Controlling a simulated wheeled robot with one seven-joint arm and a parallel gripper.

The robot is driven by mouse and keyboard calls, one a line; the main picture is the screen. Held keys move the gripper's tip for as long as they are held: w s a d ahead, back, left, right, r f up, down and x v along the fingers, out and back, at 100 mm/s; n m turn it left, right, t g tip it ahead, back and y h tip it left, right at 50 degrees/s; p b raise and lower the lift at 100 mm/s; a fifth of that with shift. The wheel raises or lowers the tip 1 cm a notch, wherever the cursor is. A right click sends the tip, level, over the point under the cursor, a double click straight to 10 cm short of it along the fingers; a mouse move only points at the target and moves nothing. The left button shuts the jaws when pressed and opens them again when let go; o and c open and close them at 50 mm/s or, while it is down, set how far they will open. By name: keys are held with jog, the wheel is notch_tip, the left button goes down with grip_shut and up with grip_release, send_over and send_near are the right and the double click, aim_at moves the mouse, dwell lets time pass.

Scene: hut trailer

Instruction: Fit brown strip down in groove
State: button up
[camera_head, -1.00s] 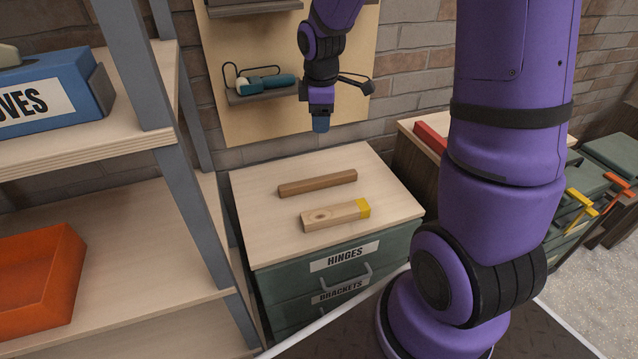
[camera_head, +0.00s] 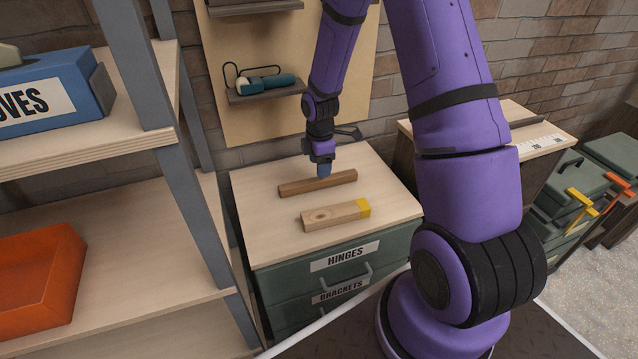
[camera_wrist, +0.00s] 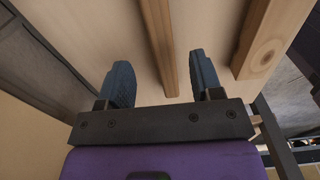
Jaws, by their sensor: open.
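The brown strip (camera_head: 317,183) lies flat on the wooden top of a green drawer cabinet, behind a lighter block. My gripper (camera_head: 323,171) points down just above the strip, near its middle. In the wrist view my gripper (camera_wrist: 161,72) is open, with one blue finger on each side of the brown strip (camera_wrist: 160,45). The fingers are not closed on it. I cannot make out a groove for certain. A dark narrow line (camera_head: 523,122) shows on the bench at the right, but I cannot tell if it is a groove.
The pale block with a yellow end (camera_head: 335,214) lies in front of the strip, close by; it shows right of the fingers in the wrist view (camera_wrist: 270,38). A pegboard shelf (camera_head: 264,91) is behind. Grey shelving (camera_head: 180,180) stands left. A white marked strip (camera_head: 541,144) lies on the right bench.

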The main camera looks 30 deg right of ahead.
aim_at(319, 183)
jog(key=shift+s+f, duration=0.1)
jog(key=shift+f, duration=2.55)
jog(key=c, duration=1)
